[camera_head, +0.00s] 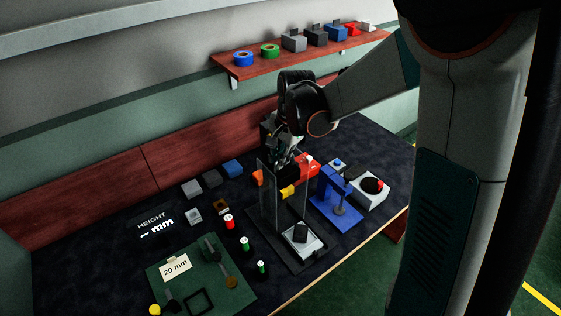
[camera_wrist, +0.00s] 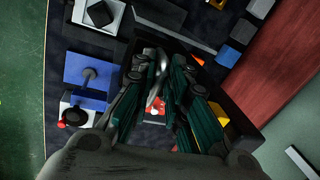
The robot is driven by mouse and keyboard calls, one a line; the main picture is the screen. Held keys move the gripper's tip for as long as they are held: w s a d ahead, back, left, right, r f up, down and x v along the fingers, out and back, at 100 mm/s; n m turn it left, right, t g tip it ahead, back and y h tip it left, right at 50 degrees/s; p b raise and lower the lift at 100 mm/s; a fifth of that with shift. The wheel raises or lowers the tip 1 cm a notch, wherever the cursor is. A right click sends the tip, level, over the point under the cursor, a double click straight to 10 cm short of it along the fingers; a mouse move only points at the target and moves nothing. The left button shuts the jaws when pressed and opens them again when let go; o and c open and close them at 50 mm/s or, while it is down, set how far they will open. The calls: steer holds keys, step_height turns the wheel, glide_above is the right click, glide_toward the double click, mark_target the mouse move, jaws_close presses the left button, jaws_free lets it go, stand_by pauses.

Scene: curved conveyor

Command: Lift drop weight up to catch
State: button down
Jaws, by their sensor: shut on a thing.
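My gripper (camera_head: 284,155) is at the top of a clear-walled drop rig (camera_head: 268,208), its fingers pointing down. In the wrist view its fingers (camera_wrist: 163,78) are closed around a silver, curved part (camera_wrist: 157,85), which I take to be the drop weight; the fingers hide most of it. A red part with a white knob (camera_head: 306,166) sits just right of the fingers and also shows between them in the wrist view (camera_wrist: 151,108). A yellow piece (camera_head: 287,192) is on the rig lower down. A black block (camera_head: 300,233) rests on a white base at the rig's foot.
A blue press (camera_head: 333,193) and a white box with a red button (camera_head: 371,187) stand right of the rig. Several small cylinders (camera_head: 245,244) stand to its left. A green mat (camera_head: 195,262) holds a "20 mm" card (camera_head: 176,266). The height display (camera_head: 158,229) shows dashes.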

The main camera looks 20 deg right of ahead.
mark_target(286, 175)
steer(key=shift+w+r, duration=0.1)
steer(key=shift+r, duration=0.4)
steer(key=c, duration=2.1)
jaws_free()
steer(key=shift+c, duration=0.2)
steer(key=o, duration=0.6)
steer(key=shift+f, duration=0.1)
steer(key=r, duration=0.4)
steer(key=s+r, duration=0.1)
steer(key=r, duration=0.3)
steer(key=s+d+r, duration=0.1)
steer(key=r, duration=0.2)
steer(key=shift+s+r, duration=0.1)
steer(key=shift+r, duration=0.3)
